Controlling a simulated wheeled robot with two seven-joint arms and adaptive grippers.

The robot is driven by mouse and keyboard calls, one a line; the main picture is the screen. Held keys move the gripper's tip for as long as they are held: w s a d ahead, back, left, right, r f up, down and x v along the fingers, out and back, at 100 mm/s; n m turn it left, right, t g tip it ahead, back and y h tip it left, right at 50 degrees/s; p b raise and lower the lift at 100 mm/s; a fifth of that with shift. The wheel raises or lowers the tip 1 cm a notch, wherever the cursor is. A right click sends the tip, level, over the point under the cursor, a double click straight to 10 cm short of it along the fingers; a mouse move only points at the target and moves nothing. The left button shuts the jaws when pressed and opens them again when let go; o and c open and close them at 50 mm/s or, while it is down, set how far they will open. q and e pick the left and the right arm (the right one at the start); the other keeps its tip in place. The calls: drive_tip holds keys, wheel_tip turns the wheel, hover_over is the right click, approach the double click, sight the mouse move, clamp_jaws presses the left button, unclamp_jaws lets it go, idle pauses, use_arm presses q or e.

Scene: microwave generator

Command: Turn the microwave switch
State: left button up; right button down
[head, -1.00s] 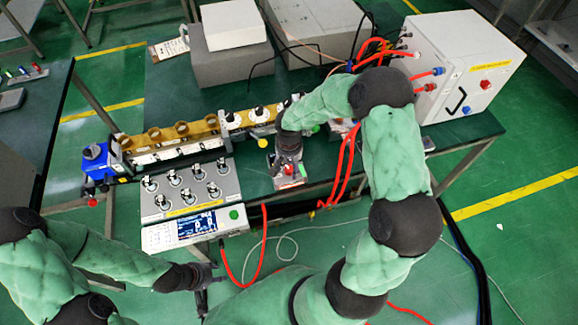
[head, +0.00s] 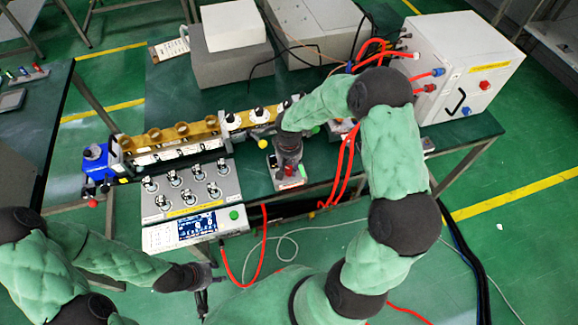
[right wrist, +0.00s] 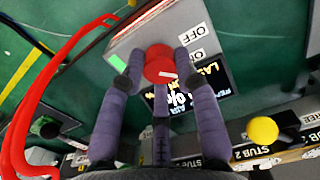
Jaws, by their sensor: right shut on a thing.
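The microwave switch is a red round knob (right wrist: 159,63) with a white mark, on a small grey box. The mark points to the right in the right wrist view, below the OFF label (right wrist: 194,37). A green light (right wrist: 118,63) shows on the box beside the knob. My right gripper (right wrist: 160,66) is shut on the knob, one finger on each side. In the head view my right gripper (head: 290,172) reaches down over the box (head: 278,186) and mostly hides it. My left gripper (head: 205,288) is low at the left, away from the box; its fingers are too small to judge.
A grey panel of several switches (head: 190,187) with a display (head: 197,225) stands left of the box. A brass waveguide row (head: 182,131) runs behind it. Red cables (head: 344,165) hang right of the box. A white cabinet (head: 455,65) stands at the back right.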

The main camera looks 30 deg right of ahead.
sight(289, 169)
drive_tip(key=n+p, duration=0.1)
drive_tip(key=n, duration=0.3)
drive_tip(key=shift+n, duration=0.3)
drive_tip(key=shift+n+p, duration=0.6)
drive_tip(key=shift+n, duration=1.6)
drive_tip(key=c, duration=0.9)
unclamp_jaws()
drive_tip(key=shift+r, duration=0.1)
wheel_tip(289, 169, up, 12)
